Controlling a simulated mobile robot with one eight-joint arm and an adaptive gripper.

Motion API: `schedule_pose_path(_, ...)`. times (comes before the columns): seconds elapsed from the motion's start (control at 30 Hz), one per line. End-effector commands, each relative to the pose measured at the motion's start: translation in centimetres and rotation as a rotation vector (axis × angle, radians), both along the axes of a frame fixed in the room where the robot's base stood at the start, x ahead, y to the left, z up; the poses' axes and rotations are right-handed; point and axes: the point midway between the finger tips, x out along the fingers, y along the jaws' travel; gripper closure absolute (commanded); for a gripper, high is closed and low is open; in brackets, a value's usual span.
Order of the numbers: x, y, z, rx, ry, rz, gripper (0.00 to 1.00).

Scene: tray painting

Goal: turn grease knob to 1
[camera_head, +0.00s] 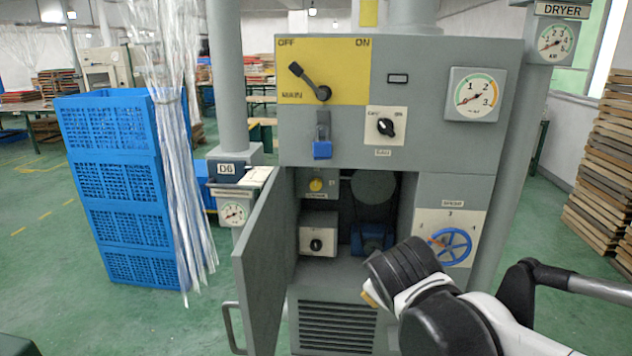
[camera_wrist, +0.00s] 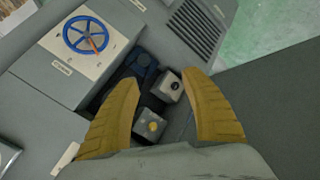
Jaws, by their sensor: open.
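A black knob (camera_head: 316,244) sits on the front of a cream box (camera_head: 330,226) inside the open cabinet; its label is too small to read, so I cannot confirm it is the grease knob. The knob also shows in the wrist view (camera_wrist: 166,86), between and beyond my fingertips. My gripper (camera_head: 370,297) is in front of the cabinet opening, to the right of and lower than the box in the head view. In the wrist view its two yellow fingers (camera_wrist: 160,77) are spread wide with nothing between them. The knob's setting is not readable.
The cabinet door (camera_head: 262,265) stands open on the left. A yellow button (camera_head: 316,185) is above the box, and a blue motor (camera_head: 372,238) stands right of it. A blue handwheel (camera_head: 450,246) is on the right panel. A blue padlock (camera_head: 322,149) hangs above the opening.

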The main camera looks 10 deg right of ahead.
Motion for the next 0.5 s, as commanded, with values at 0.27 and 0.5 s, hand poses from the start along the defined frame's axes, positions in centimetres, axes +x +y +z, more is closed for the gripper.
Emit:
schedule_pose_path(0.27, 15.0, -0.5, 5.0, -0.727, -0.003, 0.353, 0.45)
schedule_pose_path(0.5, 25.6, 3.2, 5.2, -1.376, 0.056, 0.606, 0.45)
